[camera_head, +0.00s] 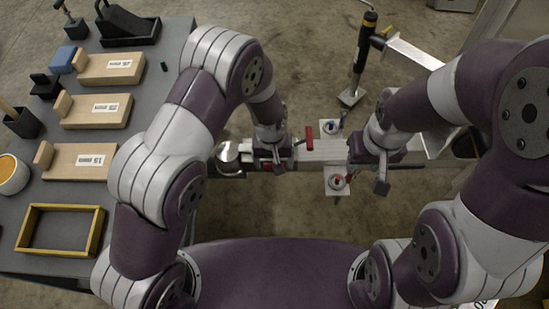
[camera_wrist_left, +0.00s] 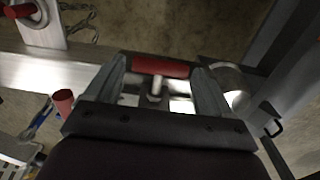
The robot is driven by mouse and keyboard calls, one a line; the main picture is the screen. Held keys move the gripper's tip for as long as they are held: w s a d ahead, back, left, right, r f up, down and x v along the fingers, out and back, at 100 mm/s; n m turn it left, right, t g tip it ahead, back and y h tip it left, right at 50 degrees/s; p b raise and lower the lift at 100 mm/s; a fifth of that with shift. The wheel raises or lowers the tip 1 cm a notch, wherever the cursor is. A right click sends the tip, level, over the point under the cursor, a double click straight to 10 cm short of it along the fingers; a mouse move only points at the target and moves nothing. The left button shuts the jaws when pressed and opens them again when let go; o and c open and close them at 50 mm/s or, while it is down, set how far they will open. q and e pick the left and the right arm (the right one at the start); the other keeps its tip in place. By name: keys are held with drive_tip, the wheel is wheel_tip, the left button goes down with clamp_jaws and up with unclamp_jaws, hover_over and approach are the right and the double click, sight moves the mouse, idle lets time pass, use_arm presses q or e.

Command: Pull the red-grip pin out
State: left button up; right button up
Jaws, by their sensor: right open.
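A red grip (camera_wrist_left: 160,66) on a short metal stem (camera_wrist_left: 156,88) shows in the left wrist view between the fingers of my left gripper (camera_wrist_left: 160,80). The fingers stand wide apart, with a small gap at each end of the grip. In the head view my left gripper (camera_head: 272,166) is over the coupler end of the trailer's aluminium bar (camera_head: 322,152), with a bit of red (camera_head: 265,167) beside it, mostly hidden. My right gripper (camera_head: 380,178) is open over the bar, farther right; whether it touches anything cannot be told.
A red handle (camera_head: 309,137) stands between the grippers. A round metal coupler (camera_head: 228,155) lies left. A black jack post (camera_head: 364,55) stands behind. The left table (camera_head: 150,145) carries wooden blocks and a yellow frame (camera_head: 60,230).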

use_arm(q)
drive_tip(key=shift+s, duration=0.1)
drive_tip(key=shift+s+r+p, duration=0.1)
drive_tip(key=shift+s+p, duration=0.45)
drive_tip(key=shift+s, duration=1.5)
drive_tip(key=c, duration=0.4)
drive_tip(key=shift+s, duration=0.85)
drive_tip(key=shift+c, duration=1.4)
drive_tip(key=shift+s+b, duration=1.15)
drive_tip(key=shift+s, duration=1.35)
